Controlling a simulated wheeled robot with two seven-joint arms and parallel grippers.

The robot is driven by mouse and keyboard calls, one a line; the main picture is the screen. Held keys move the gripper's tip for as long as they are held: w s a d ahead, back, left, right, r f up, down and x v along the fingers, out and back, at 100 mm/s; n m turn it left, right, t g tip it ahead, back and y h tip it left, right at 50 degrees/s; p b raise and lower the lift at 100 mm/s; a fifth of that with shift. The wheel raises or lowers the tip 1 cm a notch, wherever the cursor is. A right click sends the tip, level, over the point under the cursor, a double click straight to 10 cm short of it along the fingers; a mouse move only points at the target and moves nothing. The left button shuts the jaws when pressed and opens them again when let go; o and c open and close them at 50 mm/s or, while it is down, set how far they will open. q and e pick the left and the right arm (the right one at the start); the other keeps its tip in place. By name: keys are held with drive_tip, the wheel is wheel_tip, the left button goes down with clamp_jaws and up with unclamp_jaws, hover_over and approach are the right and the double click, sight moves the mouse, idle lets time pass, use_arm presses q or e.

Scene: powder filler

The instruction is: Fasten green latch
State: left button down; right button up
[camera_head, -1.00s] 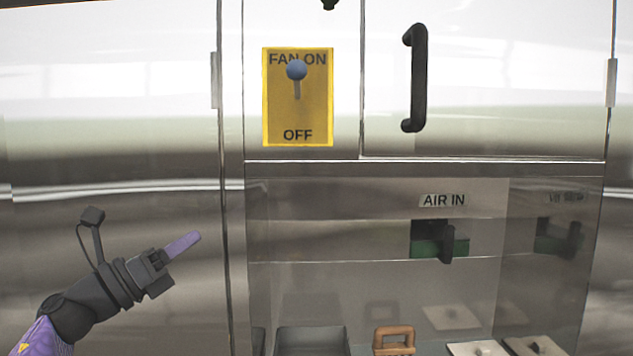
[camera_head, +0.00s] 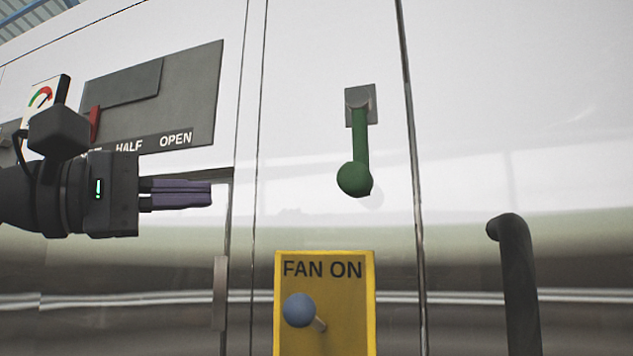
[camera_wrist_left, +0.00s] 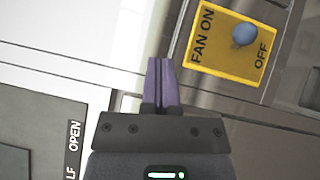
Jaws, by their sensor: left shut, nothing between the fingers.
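The green latch (camera_head: 361,150) is a green lever with a round knob at its lower end. It hangs straight down from a small grey plate on the white steel panel in the head view. My left gripper (camera_head: 211,193) is shut and empty, its purple fingers pointing right. It is to the left of the latch and slightly lower than its knob, with a clear gap. In the left wrist view my left gripper (camera_wrist_left: 157,62) shows shut fingers; the latch is not seen there. My right gripper is not in view.
The yellow fan plate (camera_head: 345,324) with a blue-knobbed switch (camera_head: 299,310) sits below the latch. A black door handle (camera_head: 518,285) is at the lower right. A grey panel (camera_head: 200,92) marked HALF and OPEN, with a red lever (camera_head: 94,124), is behind my left arm.

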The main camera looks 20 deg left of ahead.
use_arm(q)
drive_tip(key=s+d+p+x, duration=0.2)
drive_tip(key=p+x, duration=0.2)
drive_tip(key=x, duration=0.8)
drive_tip(key=shift+w+r, duration=0.15)
drive_tip(key=shift+w, duration=0.05)
